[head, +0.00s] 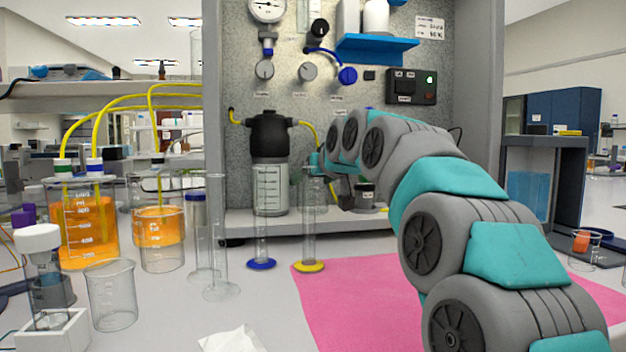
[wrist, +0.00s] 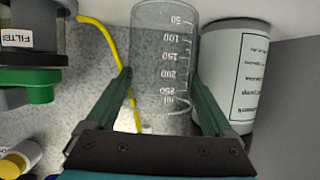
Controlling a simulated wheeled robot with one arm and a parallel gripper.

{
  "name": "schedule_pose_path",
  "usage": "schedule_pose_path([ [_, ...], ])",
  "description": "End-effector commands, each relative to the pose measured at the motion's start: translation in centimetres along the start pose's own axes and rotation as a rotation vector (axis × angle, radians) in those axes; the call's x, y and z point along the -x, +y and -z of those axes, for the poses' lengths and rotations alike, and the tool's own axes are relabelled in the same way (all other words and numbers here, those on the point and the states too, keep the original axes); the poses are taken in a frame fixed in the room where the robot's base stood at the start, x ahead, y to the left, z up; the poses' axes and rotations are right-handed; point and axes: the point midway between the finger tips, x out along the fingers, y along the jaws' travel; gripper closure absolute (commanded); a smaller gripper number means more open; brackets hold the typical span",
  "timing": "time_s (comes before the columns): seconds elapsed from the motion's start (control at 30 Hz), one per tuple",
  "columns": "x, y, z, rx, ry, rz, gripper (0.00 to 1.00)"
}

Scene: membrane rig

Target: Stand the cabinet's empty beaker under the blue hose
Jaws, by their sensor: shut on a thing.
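In the wrist view my gripper (wrist: 165,100) is shut on a clear, empty beaker (wrist: 163,45) with white marks up to 250 ml; a finger lies along each side. In the head view my gripper (head: 318,162) is inside the cabinet (head: 340,222), partly hidden behind glass cylinders. I cannot make out the held beaker clearly there. A short blue line (head: 325,52) curves on the cabinet's back panel to a blue knob; I cannot tell if it is the blue hose. Yellow hoses (head: 110,103) run to the bottles at left.
Two tall cylinders, one with a blue foot (head: 262,264) and one with a yellow foot (head: 309,266), stand before the cabinet. A black-topped pump (head: 270,135) is beside my gripper. An empty beaker (head: 112,295) stands front left. The pink mat (head: 350,300) shows clear space.

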Motion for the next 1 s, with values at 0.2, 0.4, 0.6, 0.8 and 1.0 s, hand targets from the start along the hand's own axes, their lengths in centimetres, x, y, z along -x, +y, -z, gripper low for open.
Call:
schedule_pose_path([
  [0.2,-0.1,0.0,-0.2,0.0,0.0,0.0,0.72],
  [0.4,-0.1,0.0,-0.2,0.0,0.0,0.0,0.0],
  [0.6,0.0,0.0,-0.2,0.0,0.0,0.0,0.0],
  [0.8,1.1,0.0,-0.1,0.0,0.002,0.0,0.0],
  [1.0,3.6,0.1,-0.1,0.0,0.003,-0.001,0.0],
])
